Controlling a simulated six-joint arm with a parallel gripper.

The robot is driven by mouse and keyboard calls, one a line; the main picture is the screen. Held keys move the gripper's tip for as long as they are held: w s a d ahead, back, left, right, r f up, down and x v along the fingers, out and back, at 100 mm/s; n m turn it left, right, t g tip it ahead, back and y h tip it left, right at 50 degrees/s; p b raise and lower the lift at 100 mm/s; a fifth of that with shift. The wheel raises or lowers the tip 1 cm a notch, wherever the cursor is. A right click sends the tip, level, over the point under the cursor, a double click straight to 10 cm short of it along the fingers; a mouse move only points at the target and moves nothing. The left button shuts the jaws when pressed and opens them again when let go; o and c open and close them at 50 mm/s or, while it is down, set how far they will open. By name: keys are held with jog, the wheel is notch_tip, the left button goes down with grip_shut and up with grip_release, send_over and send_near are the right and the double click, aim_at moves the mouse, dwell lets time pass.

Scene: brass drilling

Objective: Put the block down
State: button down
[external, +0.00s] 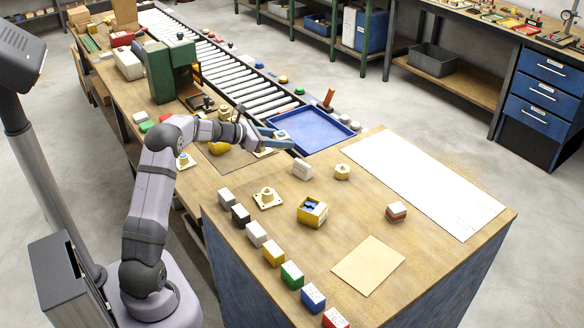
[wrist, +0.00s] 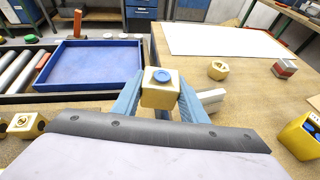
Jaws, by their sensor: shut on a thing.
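In the wrist view a cream-yellow block (wrist: 160,96) with a blue round spot on its top is between the two light-blue fingers of my gripper (wrist: 160,88). The gripper is shut on it. In the external view my gripper (external: 274,138) reaches out beside the near edge of the blue tray (external: 322,146); the held block (external: 282,134) is small there and partly hidden by a finger. The height of the block above the bench is hard to tell. The blue tray (wrist: 62,87) also shows at the left of the wrist view and looks empty.
A white block (external: 302,169), a yellow hexagonal piece (external: 342,172), a yellow box with blue inside (external: 312,211) and a red-white block (external: 396,212) stand on the bench. Several coloured blocks line its left edge. A tan sheet (external: 368,265) and a white sheet (external: 420,185) lie flat.

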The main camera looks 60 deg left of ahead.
jog(key=w+d+r+m+h, duration=0.1)
jog(key=w+d, duration=0.3)
jog(key=d, duration=0.3)
jog(key=w+d+r, duration=0.2)
jog(key=w+d, duration=0.2)
jog(key=d, duration=0.3)
jog(key=r+m+h+p, duration=0.1)
jog(key=r+p, duration=0.1)
send_over(369, 195)
jog(key=shift+g, duration=0.3)
jog(key=shift+w+f+b, duration=0.15)
jog(key=shift+f+b, duration=0.2)
jog(key=shift+f, duration=4.85)
jog(key=shift+f, duration=0.2)
jog(key=c, duration=1.1)
grip_release()
jog(key=shift+r, duration=0.1)
jog(key=b+v, duration=0.2)
jog(key=v, duration=1)
jog(key=shift+a, duration=0.2)
jog(key=shift+d+h, duration=0.1)
jog(key=shift+h, duration=0.2)
